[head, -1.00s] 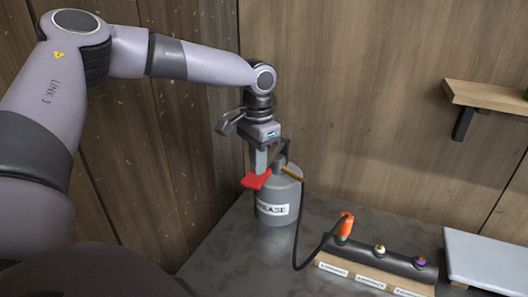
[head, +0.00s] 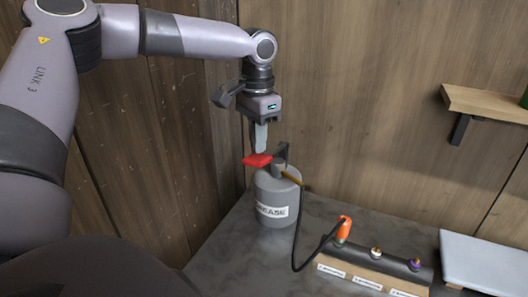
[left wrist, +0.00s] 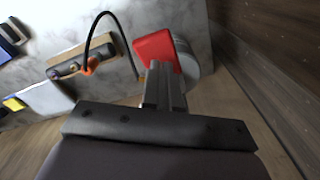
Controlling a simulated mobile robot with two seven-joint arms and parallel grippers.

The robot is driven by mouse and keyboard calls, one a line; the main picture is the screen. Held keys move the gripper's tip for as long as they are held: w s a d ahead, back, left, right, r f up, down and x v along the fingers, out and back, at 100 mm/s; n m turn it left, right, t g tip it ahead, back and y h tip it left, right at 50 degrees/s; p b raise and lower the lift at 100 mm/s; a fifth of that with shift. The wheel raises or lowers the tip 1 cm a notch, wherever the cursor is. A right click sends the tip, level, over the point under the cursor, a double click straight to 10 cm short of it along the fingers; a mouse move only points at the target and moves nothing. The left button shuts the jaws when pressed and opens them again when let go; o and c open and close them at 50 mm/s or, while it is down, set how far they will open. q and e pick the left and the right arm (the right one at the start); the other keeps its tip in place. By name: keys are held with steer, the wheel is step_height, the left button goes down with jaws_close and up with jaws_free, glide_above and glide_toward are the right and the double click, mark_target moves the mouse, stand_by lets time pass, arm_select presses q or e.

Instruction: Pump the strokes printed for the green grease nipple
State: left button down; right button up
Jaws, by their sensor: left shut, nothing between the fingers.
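The grey grease pump (head: 266,190) stands on the table by the wall corner, with a red lever paddle (head: 257,160) raised above its top. My left gripper (head: 260,151) points down just over the paddle, shut and empty; I cannot tell if it touches. In the left wrist view the fingertips (left wrist: 161,66) overlap the red paddle (left wrist: 156,46). A black hose (head: 300,240) runs from the pump to an orange coupler (head: 344,228), which sits over the leftmost nipple on the bar (head: 396,261), hiding most of it. The labels below are too small to read. My right gripper is out of view.
A nipple with an orange base (head: 376,252) and a purple one (head: 415,264) stand free on the bar. A pale grey panel (head: 482,262) lies to the right. A wooden shelf (head: 490,102) is on the wall. The table around the pump's front is clear.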

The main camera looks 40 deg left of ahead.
mark_target(258, 157)
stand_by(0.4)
arm_select(q)
step_height(258, 157, down, 4)
steer(key=shift+f, duration=0.25)
steer(key=shift+r, duration=2.35)
steer(key=shift+r, duration=0.1)
step_height(258, 157, up, 6)
steer(key=shift+f, duration=0.1)
